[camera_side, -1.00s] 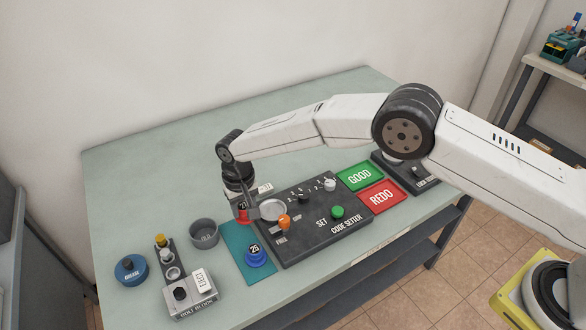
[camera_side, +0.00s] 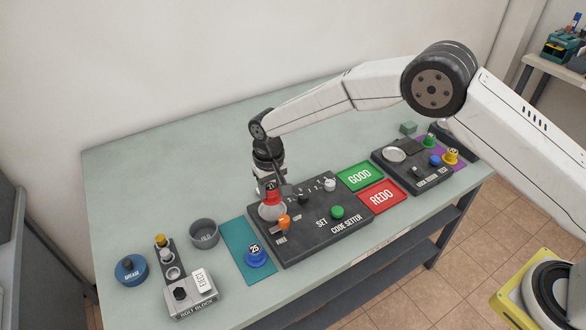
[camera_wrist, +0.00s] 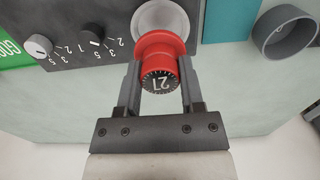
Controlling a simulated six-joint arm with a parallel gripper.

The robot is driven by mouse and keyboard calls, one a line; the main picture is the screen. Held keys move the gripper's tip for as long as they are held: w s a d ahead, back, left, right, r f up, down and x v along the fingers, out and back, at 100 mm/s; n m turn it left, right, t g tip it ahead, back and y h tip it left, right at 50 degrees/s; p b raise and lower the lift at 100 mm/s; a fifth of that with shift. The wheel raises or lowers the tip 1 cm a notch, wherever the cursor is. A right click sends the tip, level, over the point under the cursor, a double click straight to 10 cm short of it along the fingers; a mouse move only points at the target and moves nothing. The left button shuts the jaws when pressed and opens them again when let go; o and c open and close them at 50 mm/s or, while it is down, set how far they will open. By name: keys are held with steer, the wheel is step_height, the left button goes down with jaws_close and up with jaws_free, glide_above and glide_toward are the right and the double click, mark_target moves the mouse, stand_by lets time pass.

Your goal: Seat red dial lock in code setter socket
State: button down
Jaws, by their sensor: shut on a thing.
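In the wrist view the lock (camera_wrist: 160,47) sits between the fingertips of my gripper (camera_wrist: 160,80). The code setter (camera_side: 310,225) is a dark panel. Its round silver socket (camera_side: 266,213) is at the panel's left end, partly hidden by the lock. In the wrist view the socket (camera_wrist: 160,12) shows just beyond the lock's red flange. I cannot tell whether the lock touches the socket.
An orange knob (camera_side: 284,222) stands close to the socket. A blue dial lock (camera_side: 255,256) marked 25 sits on the teal mat (camera_side: 235,235). A grey cup (camera_side: 204,235) stands to the left. Green GOOD (camera_side: 360,176) and red REDO (camera_side: 382,197) trays lie right of the panel.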

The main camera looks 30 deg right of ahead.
mark_target(273, 211)
steer(key=shift+f, duration=1.75)
steer(key=shift+f, duration=0.8)
stand_by(0.7)
jaws_free()
steer(key=shift+r, duration=0.1)
stand_by(0.3)
steer(key=shift+r, duration=2.9)
steer(key=shift+d, duration=0.1)
